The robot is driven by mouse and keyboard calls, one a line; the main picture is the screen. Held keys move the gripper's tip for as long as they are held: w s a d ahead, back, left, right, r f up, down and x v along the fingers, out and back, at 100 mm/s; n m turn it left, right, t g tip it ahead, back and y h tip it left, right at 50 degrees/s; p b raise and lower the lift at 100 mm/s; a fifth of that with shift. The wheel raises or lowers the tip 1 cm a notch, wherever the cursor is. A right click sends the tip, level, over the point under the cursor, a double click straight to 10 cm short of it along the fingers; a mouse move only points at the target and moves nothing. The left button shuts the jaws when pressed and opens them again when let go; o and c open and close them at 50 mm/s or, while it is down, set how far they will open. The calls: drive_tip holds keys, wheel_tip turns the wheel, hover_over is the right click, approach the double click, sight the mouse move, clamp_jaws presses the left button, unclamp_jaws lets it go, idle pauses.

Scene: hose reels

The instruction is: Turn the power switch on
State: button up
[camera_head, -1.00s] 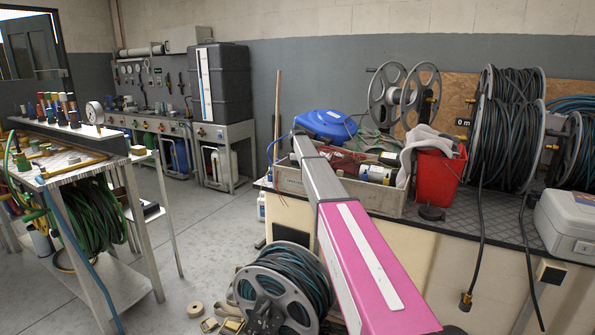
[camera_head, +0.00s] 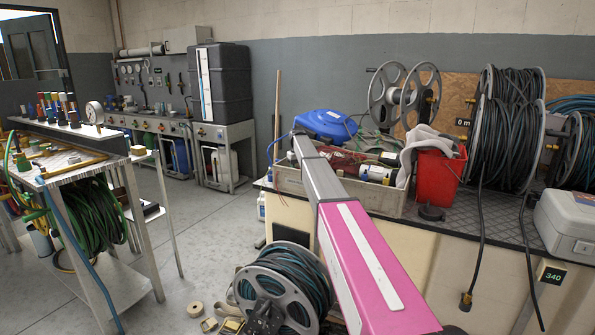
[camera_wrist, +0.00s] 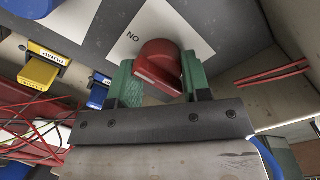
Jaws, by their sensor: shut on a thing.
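The power switch, a red knob (camera_wrist: 160,62), shows in the wrist view over a pale label (camera_wrist: 134,30) with upside-down letters that seem to read ON. My gripper (camera_wrist: 157,72) is closed on the knob, with one green finger on each side of it. In the head view, my pink and grey arm reaches toward the crate on the bench; the gripper and the switch are hidden there. A small black display (camera_head: 551,272) on the bench front at the right shows a lit green 340.
A yellow tagged piece (camera_wrist: 37,72) and a blue one (camera_wrist: 98,92) sit left of the knob, near red wires (camera_wrist: 30,130). The bench holds a crate (camera_head: 372,197), red bucket (camera_head: 436,180) and hose reels (camera_head: 505,140). A reel (camera_head: 282,290) stands on the floor.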

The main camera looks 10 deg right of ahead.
drive_tip(key=shift+o, duration=0.3)
drive_tip(key=shift+m, duration=0.6)
drive_tip(key=shift+o, duration=0.2)
drive_tip(key=o, duration=0.8)
wheel_tip(320, 180, up, 11)
drive_tip(key=shift+f, duration=0.1)
